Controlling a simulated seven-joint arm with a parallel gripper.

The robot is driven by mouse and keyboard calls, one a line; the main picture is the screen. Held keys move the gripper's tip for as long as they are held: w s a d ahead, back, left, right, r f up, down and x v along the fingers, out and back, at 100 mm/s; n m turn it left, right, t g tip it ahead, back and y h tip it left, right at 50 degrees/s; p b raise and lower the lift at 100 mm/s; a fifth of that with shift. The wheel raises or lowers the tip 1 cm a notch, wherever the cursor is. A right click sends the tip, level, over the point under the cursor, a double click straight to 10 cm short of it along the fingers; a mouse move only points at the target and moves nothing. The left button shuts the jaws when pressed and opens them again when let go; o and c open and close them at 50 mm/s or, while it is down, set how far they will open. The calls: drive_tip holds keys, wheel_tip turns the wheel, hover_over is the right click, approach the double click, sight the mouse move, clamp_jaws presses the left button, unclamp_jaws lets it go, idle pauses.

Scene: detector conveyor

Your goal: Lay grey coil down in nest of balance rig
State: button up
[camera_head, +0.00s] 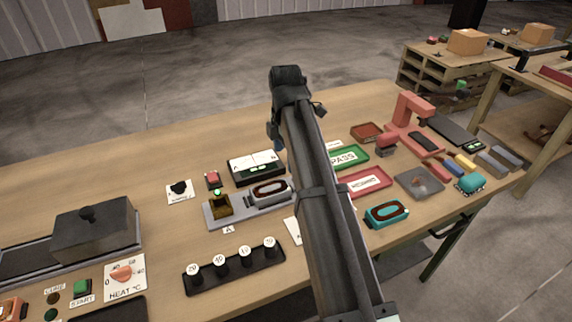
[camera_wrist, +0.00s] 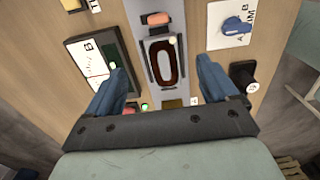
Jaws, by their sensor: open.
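The grey coil, a light grey oblong body with a dark red-brown loop winding, shows in the head view (camera_head: 269,193) and the wrist view (camera_wrist: 166,63). It appears to lie flat on the grey base of the balance rig (camera_head: 240,211), lengthwise along it; the nest under it is hidden. The rig's A/B display (camera_head: 257,168) stands behind; its B end shows in the wrist view (camera_wrist: 93,67). My gripper (camera_wrist: 160,76) is open and empty, above the rig, its two blue fingers apart on either side of the coil in the picture, not visibly touching it.
A black rack of round-topped weights (camera_head: 234,270) stands in front of the rig. A teal coil (camera_head: 387,214), a red tray (camera_head: 364,183) and a green PASS tray (camera_head: 346,157) are to the right. My arm hides part of the table.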

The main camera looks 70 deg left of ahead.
drive_tip(key=shift+r, duration=1)
